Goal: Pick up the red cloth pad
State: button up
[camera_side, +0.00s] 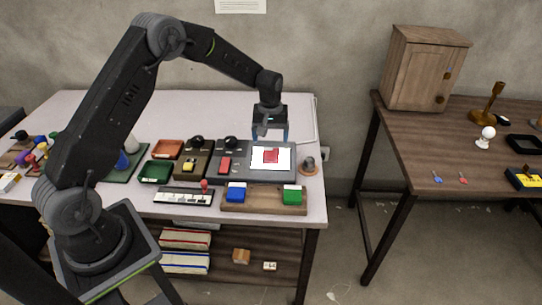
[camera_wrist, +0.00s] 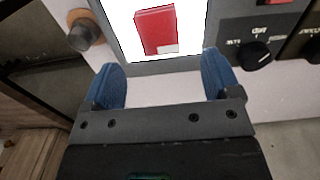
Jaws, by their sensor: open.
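The red cloth pad (camera_side: 271,156) lies on a white panel (camera_side: 257,163) set in a dark grey frame on the table. In the wrist view the red pad (camera_wrist: 156,30) looks like a small rectangle with a pale patch at its lower right corner. My gripper (camera_side: 270,136) is above the far edge of the white panel, apart from the pad. In the wrist view my gripper (camera_wrist: 165,85) shows two blue fingers spread wide with nothing between them. The pad lies beyond the fingertips in that view.
A round knob on an orange base (camera_side: 308,164) stands right of the panel. A wooden tray (camera_side: 264,206) with a blue block (camera_side: 236,192) and a green block (camera_side: 292,194) lies in front. A black dial (camera_wrist: 254,54) sits beside the panel. The table behind is mostly clear.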

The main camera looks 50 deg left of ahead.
aim_at(271, 153)
jog(key=shift+d+f, duration=0.1)
jog(key=shift+f, duration=3.25)
jog(key=shift+c, duration=0.5)
jog(key=c, duration=0.9)
